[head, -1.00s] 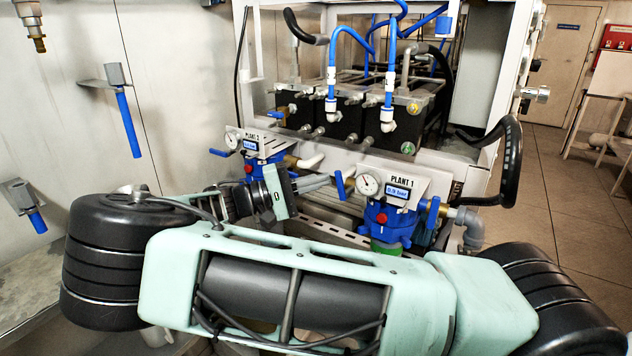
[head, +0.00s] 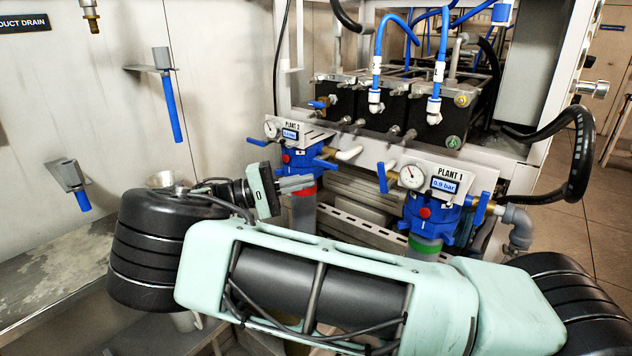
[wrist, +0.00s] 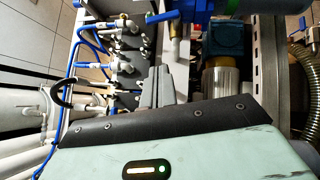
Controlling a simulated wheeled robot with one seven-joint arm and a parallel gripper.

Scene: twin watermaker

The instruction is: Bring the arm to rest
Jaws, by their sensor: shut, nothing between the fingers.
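My gripper (head: 296,184) is at the end of my folded arm in the head view. Its grey fingers are together and empty, pointing right towards the Plant 2 filter unit (head: 303,158). I cannot tell from the head view how far its tips are from that unit. The closed fingers also show in the wrist view (wrist: 158,88), with pipework beyond them. My pale green arm link lies across the lower part of the head view and hides what is behind it.
The Plant 1 filter unit (head: 432,212), with gauge and blue handles, stands just behind my arm. Black blocks with blue hoses (head: 385,105) sit on the white frame. A wall pipe with a blue end (head: 171,108) hangs at left. Open floor (head: 565,225) shows at right.

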